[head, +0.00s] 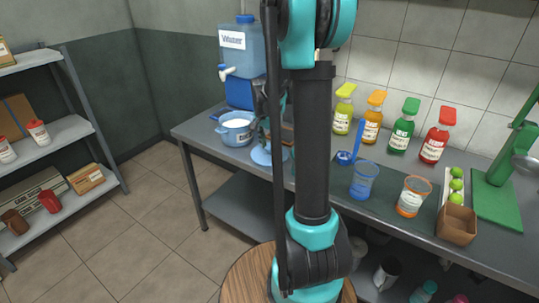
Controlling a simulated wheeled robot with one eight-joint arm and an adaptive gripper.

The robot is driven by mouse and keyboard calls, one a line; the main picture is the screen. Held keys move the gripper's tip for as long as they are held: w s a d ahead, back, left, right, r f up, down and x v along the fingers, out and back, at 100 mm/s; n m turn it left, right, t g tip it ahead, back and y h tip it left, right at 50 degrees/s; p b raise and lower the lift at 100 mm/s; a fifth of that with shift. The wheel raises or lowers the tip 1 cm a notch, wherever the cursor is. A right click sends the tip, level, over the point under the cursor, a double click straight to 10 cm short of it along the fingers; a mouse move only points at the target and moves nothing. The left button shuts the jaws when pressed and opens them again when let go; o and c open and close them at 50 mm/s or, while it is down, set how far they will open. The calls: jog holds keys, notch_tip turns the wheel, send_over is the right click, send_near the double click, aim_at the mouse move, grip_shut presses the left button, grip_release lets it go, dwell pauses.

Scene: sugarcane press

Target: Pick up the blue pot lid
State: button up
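The blue pot lid (264,155) appears as a light blue disc near the front edge of the grey table, just left of my arm. Its right part is hidden behind my arm. The blue pot (237,137) stands to its left, with a pale inside showing at the top. My gripper (263,128) seems to be the dark shape above the lid, mostly hidden behind my arm. I cannot tell whether its fingers are open or shut, or whether they touch the lid.
A water dispenser (243,55) stands behind the pot. Right of my arm are several syrup bottles (403,128), a blue cup (363,182), an orange-rimmed cup (412,196) and a box (456,226). A shelf (75,129) stands at the left, with open floor between.

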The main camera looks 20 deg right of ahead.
grip_shut()
jog(key=shift+r, duration=0.1)
